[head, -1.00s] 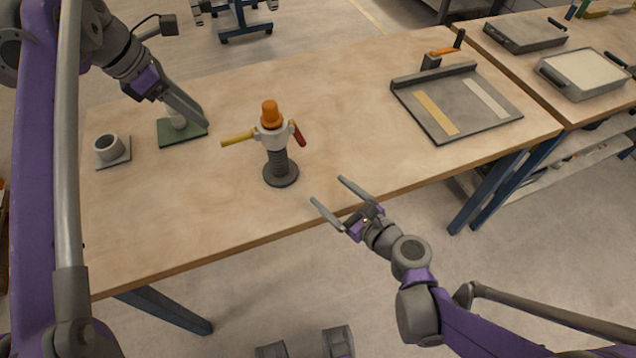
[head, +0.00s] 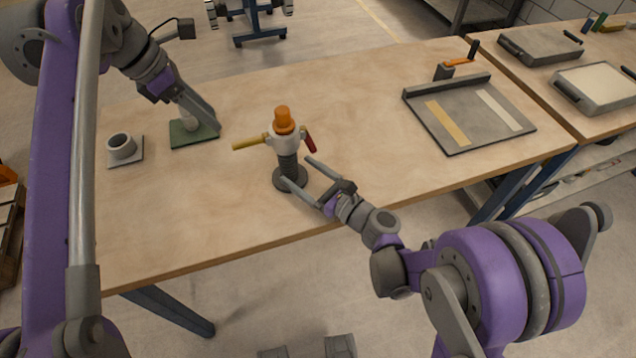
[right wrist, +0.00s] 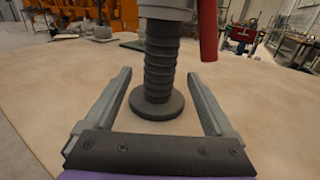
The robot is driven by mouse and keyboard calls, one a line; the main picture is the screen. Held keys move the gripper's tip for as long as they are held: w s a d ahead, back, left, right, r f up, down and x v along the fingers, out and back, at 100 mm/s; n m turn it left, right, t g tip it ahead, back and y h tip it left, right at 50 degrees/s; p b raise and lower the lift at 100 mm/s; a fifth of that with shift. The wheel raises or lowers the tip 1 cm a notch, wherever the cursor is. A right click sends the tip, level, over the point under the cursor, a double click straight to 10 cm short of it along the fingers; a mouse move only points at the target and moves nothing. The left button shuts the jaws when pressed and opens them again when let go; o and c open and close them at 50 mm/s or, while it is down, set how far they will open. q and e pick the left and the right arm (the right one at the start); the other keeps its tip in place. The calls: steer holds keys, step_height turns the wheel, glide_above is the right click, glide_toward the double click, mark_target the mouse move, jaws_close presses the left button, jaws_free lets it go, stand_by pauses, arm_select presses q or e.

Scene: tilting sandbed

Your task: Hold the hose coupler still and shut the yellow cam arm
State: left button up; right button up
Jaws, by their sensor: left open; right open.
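The hose coupler (head: 283,140) stands upright on the bench, with a pale body, an orange plug (head: 284,119) on top and a dark ribbed hose (head: 289,166) on a round base. Its yellow cam arm (head: 249,144) sticks out to the left. Its red cam arm (head: 310,142) slants down on the right. My right gripper (head: 296,170) is open at the near right of the hose; in the right wrist view the hose (right wrist: 161,65) stands just beyond and between the fingers. My left gripper (head: 214,128) is left of and behind the coupler, over a green pad, its fingers seen side-on.
The green pad (head: 181,137) bears a small pale piece (head: 189,122). A grey cup-like fitting (head: 121,146) on a plate sits at the left. A flat grey board with strips (head: 463,135) lies at the right. The bench between is clear.

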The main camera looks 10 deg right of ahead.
mark_target(295, 168)
steer(key=shift+x, duration=1.65)
jaws_close()
arm_select(q)
steer(key=shift+s+d+r, duration=0.1)
steer(key=shift+d+r, duration=0.1)
steer(key=c, duration=0.4)
steer(key=d+r+y, duration=0.1)
steer(key=r, duration=0.1)
steer(key=s+d+r+m+y, duration=0.1)
steer(key=r, duration=0.1)
steer(key=s+d+r+m+t+y, duration=0.1)
steer(key=r, duration=0.1)
steer(key=shift+s+d+y, duration=0.1)
steer(key=shift+y, duration=0.3)
jaws_close()
steer(key=shift+r+m, duration=0.25)
steer(key=shift+m, duration=0.05)
